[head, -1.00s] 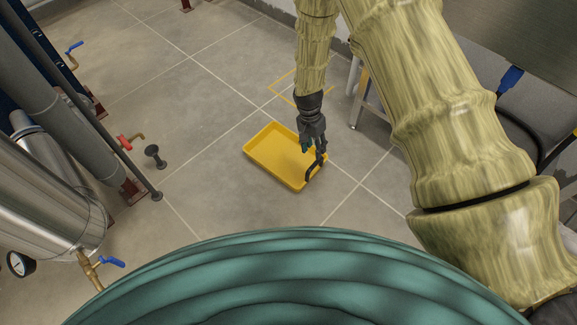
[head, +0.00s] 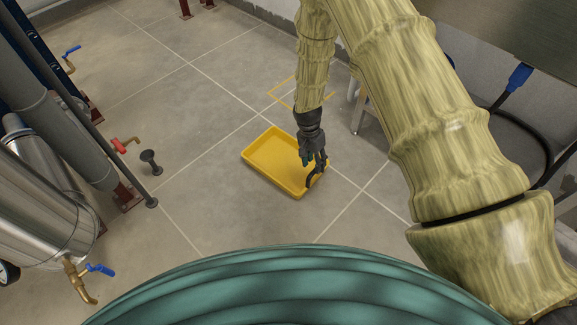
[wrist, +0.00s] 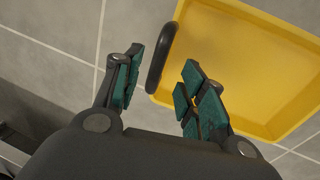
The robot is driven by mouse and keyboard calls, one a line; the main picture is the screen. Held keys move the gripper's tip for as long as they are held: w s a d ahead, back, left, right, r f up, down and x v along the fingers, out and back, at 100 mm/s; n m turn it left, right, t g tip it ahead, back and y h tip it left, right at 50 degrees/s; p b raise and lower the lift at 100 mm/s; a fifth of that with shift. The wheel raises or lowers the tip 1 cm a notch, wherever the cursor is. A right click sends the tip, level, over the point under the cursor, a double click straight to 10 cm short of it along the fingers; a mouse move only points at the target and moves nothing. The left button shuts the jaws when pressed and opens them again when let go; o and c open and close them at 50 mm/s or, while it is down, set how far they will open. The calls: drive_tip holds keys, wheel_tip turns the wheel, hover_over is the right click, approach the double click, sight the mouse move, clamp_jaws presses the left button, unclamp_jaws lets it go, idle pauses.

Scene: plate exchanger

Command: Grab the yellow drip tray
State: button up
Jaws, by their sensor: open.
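The yellow drip tray (head: 268,160) lies on the tiled floor in the middle of the head view. In the wrist view the tray (wrist: 240,50) fills the upper right. A black bar handle (wrist: 160,57) sits along the tray's near-left edge. My gripper (head: 312,177) is over the tray's right end, by the handle. In the wrist view my gripper (wrist: 158,92) is open, with one green-padded finger left of the handle and the other to its right, over the tray. Whether the fingers are down at the handle's height I cannot tell.
Steel and grey pipes with a blue-handled valve (head: 98,269) and a red-handled valve (head: 122,146) stand at the left. A dark floor post (head: 151,162) is left of the tray. A yellow floor outline (head: 283,92) lies behind. A bench leg (head: 358,115) stands right.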

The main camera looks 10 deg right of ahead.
drive_tip(key=shift+s+d+f+b, duration=0.1)
drive_tip(key=shift+s+f+b, duration=0.1)
drive_tip(key=shift+f+b, duration=0.4)
drive_tip(key=shift+s+d+f+b, duration=0.15)
drive_tip(key=shift+f+b, duration=0.2)
drive_tip(key=shift+f, duration=0.55)
drive_tip(key=shift+s+f+b, duration=0.2)
drive_tip(key=shift+f+b, duration=0.25)
drive_tip(key=shift+f, duration=0.3)
clamp_jaws()
